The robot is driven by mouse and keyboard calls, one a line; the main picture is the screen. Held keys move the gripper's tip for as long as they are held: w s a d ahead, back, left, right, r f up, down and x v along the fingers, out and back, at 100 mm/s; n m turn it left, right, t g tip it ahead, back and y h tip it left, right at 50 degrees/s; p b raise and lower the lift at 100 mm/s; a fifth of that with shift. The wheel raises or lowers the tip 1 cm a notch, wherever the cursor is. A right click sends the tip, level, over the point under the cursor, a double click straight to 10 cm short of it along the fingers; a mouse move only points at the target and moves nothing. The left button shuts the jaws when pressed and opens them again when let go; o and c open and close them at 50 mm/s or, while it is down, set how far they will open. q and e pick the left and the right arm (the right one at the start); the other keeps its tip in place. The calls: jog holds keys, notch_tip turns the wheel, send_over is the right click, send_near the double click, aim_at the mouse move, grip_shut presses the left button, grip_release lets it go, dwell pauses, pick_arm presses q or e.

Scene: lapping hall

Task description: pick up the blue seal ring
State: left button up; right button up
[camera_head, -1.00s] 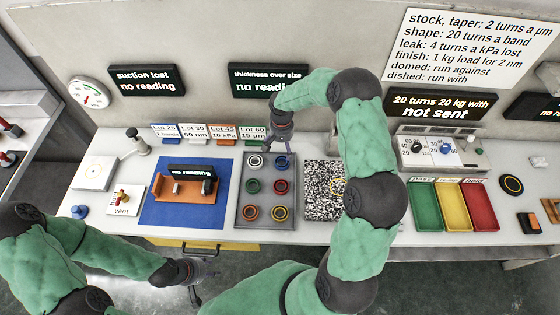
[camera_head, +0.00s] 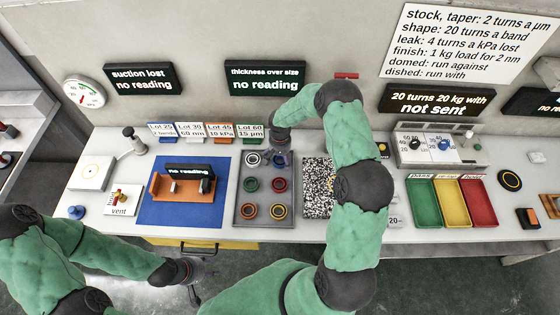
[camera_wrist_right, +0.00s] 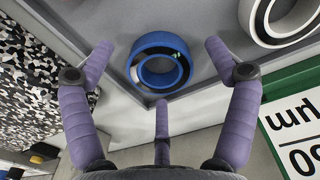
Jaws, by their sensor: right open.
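The blue seal ring (camera_wrist_right: 158,85) lies in a corner of the grey tray (camera_wrist_right: 112,20) in the right wrist view. A white ring (camera_wrist_right: 262,30) lies beside the blue one. My left gripper (camera_head: 198,285) hangs low in front of the bench; its fingers are too small to judge.
A blue mat (camera_head: 160,217) lies left, a speckled plate (camera_head: 315,205) right. Lot cards (camera_head: 250,132) stand close behind the tray. Green (camera_head: 424,222), yellow and red bins stand further right.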

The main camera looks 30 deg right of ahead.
jog(key=c, duration=1.3)
jog(key=shift+o, duration=0.2)
jog(key=shift+r, duration=0.1)
jog(key=shift+r, duration=0.45)
notch_tip(320, 180, up, 3)
jog(key=shift+s+d+f, duration=0.1)
jog(key=shift+d+f, duration=0.05)
jog(key=s+d+r, duration=0.6)
jog(key=s+r, duration=0.3)
jog(key=s, duration=0.3)
jog(key=shift+r+p, duration=0.15)
jog(key=shift+p, duration=0.3)
